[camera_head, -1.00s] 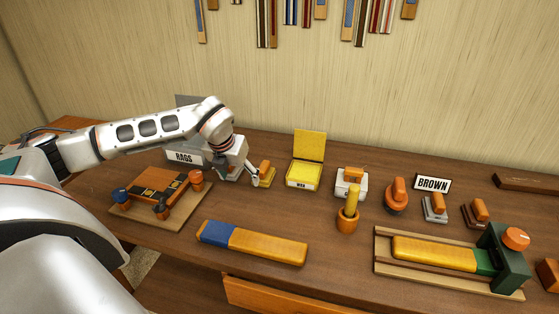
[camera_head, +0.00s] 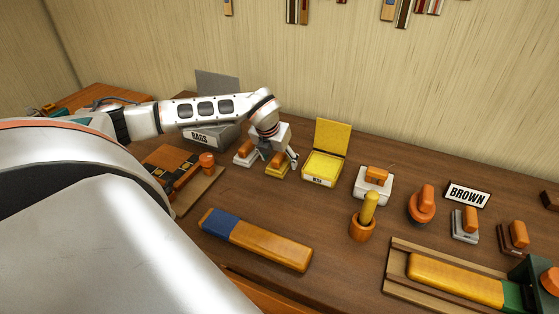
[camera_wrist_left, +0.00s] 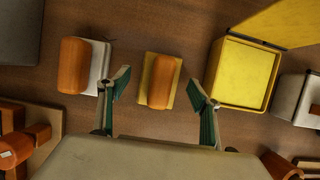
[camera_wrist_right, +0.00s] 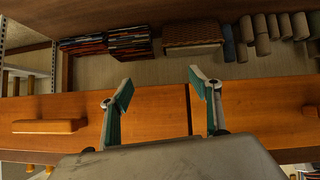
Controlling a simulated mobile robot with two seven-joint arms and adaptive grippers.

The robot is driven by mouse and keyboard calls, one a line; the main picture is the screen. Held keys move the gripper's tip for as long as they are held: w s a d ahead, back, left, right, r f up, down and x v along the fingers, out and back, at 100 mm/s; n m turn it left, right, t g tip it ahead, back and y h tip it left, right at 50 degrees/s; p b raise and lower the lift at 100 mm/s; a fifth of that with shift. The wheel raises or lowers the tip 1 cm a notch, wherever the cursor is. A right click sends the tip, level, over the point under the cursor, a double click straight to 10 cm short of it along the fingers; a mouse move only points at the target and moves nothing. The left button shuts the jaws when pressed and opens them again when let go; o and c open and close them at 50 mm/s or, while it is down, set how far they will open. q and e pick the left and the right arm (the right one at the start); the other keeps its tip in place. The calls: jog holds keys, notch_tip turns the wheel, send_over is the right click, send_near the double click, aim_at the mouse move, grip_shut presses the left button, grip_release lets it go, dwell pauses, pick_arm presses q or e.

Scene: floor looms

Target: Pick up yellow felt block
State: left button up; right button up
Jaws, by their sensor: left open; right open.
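The yellow felt block (camera_head: 276,169) has an orange wooden grip on top and stands on the table, left of the yellow wax tin. In the left wrist view the yellow felt block (camera_wrist_left: 160,81) lies between and just beyond my open fingertips. My left gripper (camera_head: 277,160) is open above it, one finger to each side; it also shows in the left wrist view (camera_wrist_left: 157,88). In the head view the gripper partly hides the block. My right gripper (camera_wrist_right: 159,84) is open and empty, facing a wooden drawer front, away from the block.
A white-based block with an orange grip (camera_head: 245,153) stands close left of my left gripper. The open wax tin (camera_head: 324,166) is close on its right. The grey rags box (camera_head: 212,134) is behind left. A blue-and-orange bar (camera_head: 256,240) lies in front.

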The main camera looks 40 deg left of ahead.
aim_at(279, 154)
pick_arm(q)
jog(key=shift+w+f, duration=0.25)
jog(key=shift+f, duration=0.35)
jog(key=c, duration=1.2)
jog(key=shift+c, duration=0.2)
pick_arm(e)
jog(key=shift+w+r, duration=0.1)
jog(key=shift+w, duration=0.1)
pick_arm(q)
jog(key=shift+r, duration=0.15)
jog(key=shift+r, duration=0.65)
notch_tip(279, 154, up, 19)
jog(key=p, duration=0.1)
jog(key=shift+f, duration=0.2)
pick_arm(e)
jog(key=shift+w+r, duration=0.15)
jog(key=shift+r, duration=0.75)
